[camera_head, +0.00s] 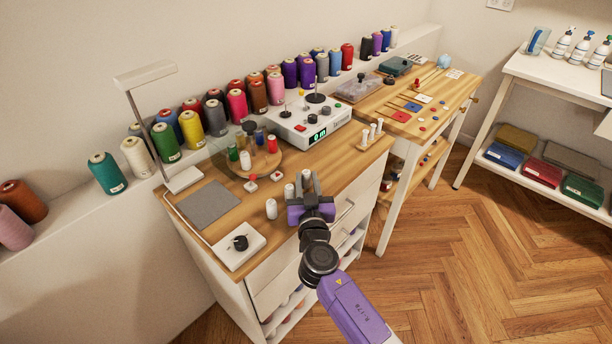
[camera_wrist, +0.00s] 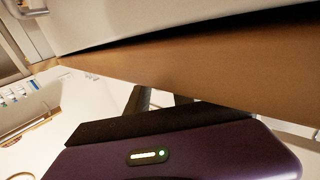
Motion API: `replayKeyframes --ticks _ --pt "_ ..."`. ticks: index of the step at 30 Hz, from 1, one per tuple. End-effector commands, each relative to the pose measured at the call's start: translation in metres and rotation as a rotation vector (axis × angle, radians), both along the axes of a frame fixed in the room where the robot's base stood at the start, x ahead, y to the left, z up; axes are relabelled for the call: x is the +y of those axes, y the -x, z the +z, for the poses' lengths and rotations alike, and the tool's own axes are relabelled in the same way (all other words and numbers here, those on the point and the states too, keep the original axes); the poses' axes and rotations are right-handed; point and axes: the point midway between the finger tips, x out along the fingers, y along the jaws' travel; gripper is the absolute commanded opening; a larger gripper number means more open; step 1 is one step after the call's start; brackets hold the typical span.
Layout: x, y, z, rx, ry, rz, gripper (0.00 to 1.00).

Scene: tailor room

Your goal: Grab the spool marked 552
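Small white spools stand at the front edge of the wooden worktop: one (camera_head: 271,208) left of my gripper, one (camera_head: 289,191) close beside its left finger, and one (camera_head: 306,174) behind its fingers. No number 552 can be read on any spool. My gripper (camera_head: 308,181) is at the worktop's front edge, its two grey fingers apart with no spool seen held between them. In the wrist view the finger parts (camera_wrist: 160,97) show only partly beyond my purple gripper body, below the brown worktop edge (camera_wrist: 180,75); no spool shows there.
A round wooden stand (camera_head: 262,163) holds several small coloured spools. A white machine (camera_head: 306,122) sits behind it. Small white spools stand on a wooden holder (camera_head: 371,137) at right. A grey mat (camera_head: 207,204) and white dial box (camera_head: 240,246) lie left. Large thread cones line the back ledge.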

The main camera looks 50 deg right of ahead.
Motion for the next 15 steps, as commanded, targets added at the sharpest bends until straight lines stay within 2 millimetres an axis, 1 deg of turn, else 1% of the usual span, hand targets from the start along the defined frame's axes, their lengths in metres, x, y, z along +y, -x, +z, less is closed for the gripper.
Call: replayKeyframes --ticks 1,5,13,15 --pt "-0.005 -0.006 0.002 -0.001 0.001 -0.001 0.28" --pt "-0.013 -0.015 0.001 0.0 0.0 -0.001 0.28" --pt "-0.014 -0.016 0.0 0.0 0.0 0.0 0.28" --pt "-0.014 -0.016 0.0 0.0 0.0 0.0 0.14"
